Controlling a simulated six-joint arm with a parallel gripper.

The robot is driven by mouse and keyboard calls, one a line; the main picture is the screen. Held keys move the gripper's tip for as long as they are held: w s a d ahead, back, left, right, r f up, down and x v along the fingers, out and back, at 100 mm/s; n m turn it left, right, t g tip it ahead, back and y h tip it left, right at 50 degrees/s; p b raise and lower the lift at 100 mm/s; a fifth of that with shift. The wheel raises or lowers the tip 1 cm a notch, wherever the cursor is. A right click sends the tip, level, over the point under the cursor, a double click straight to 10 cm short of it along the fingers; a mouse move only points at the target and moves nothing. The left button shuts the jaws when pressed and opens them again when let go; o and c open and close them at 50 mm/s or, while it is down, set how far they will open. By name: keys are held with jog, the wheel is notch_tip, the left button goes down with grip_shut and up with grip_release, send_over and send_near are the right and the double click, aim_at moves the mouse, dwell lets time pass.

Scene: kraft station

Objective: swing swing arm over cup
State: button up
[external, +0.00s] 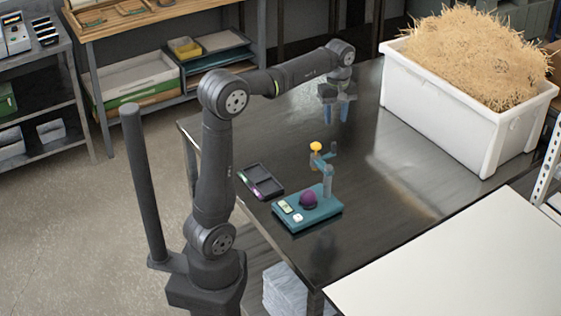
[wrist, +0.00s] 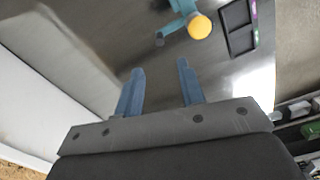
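A teal stand (external: 325,213) sits on the dark table with an upright post (external: 327,182). A teal swing arm (external: 321,163) with a round yellow knob (external: 316,146) is at the top of the post. The knob also shows at the top of the wrist view (wrist: 199,27). A purple rounded thing (external: 308,198), perhaps the cup, is on the stand left of the post. I cannot tell whether the arm lies over it. My gripper (external: 338,113) points down behind the stand, apart from it. Its blue fingers (wrist: 160,84) are open with nothing between them.
A dark tray (external: 261,181) with compartments lies left of the stand. Small green (external: 286,207) and white (external: 298,217) pieces are on the stand's front. A white bin of straw (external: 450,117) stands at the back right. The table between is clear.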

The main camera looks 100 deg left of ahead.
aim_at(334, 142)
notch_tip(334, 142, down, 11)
jog(key=shift+r, duration=0.1)
dwell(0.3)
grip_shut()
